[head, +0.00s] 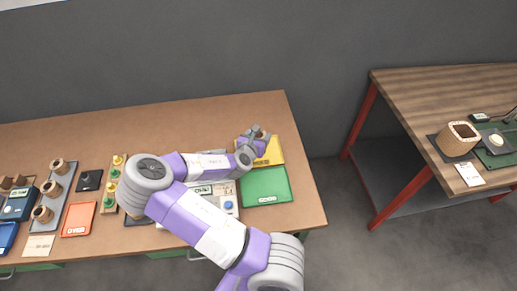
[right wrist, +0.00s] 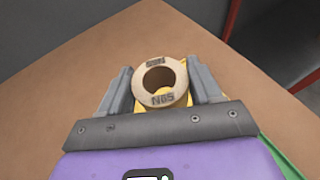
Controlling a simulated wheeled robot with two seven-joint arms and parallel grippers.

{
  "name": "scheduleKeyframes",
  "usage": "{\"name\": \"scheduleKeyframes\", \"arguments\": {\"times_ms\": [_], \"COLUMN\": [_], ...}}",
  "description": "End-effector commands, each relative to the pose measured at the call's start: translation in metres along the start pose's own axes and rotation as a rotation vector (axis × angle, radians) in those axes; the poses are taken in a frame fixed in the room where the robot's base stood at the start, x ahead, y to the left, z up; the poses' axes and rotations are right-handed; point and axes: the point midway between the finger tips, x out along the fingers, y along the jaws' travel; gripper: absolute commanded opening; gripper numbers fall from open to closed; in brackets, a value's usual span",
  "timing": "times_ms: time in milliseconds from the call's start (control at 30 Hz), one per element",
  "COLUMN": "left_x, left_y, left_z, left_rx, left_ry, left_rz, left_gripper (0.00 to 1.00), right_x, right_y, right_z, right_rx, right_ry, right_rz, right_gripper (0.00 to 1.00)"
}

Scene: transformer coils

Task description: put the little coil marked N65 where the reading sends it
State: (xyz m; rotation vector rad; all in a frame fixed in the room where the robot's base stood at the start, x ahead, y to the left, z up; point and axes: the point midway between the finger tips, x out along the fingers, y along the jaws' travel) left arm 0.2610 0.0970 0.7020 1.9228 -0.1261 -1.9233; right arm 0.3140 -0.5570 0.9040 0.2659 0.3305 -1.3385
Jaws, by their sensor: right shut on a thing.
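The little coil (right wrist: 163,99), a pale tan ring with N65 printed on its face, is between the fingers of my right gripper (right wrist: 161,84) in the right wrist view. The gripper is shut on it. In the head view my right gripper (head: 257,140) is at the yellow tray (head: 273,154), near the back right of the brown table. Yellow shows just under the coil; I cannot tell whether the coil touches the tray. A green tray (head: 266,187) lies in front of the yellow one. My left gripper is not in view.
A device with a blue button (head: 228,205) is partly behind my right arm. At the left are an orange tray (head: 79,219), a grey rack (head: 52,203) with several coils, and a blue meter (head: 19,203). The table's back middle is clear.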

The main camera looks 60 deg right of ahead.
Motion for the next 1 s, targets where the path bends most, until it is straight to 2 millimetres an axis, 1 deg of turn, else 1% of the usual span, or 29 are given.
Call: {"name": "scheduleKeyframes", "arguments": {"times_ms": [33,233,433,833,867,1000], "left_x": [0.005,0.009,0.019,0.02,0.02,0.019], "left_y": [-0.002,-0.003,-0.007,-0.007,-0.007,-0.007], "left_z": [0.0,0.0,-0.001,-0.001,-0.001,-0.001], "left_rx": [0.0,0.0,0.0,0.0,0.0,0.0], "left_ry": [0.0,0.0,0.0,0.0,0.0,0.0], "left_rz": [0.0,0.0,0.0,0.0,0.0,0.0], "left_gripper": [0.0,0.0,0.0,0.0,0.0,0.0], "right_x": [0.004,0.009,0.02,0.022,0.022,0.022], "right_y": [-0.001,0.0,0.0,0.001,0.001,0.001], "right_z": [-0.009,-0.022,-0.048,-0.053,-0.053,-0.053], "right_rx": [0.001,-0.001,0.0,-0.001,0.0,0.0], "right_ry": [0.0,-0.001,0.0,-0.001,-0.001,0.0], "right_rz": [-0.001,0.001,0.001,0.002,0.001,0.001], "right_gripper": [0.3,0.3,0.3,0.3,0.67,0.88]}}
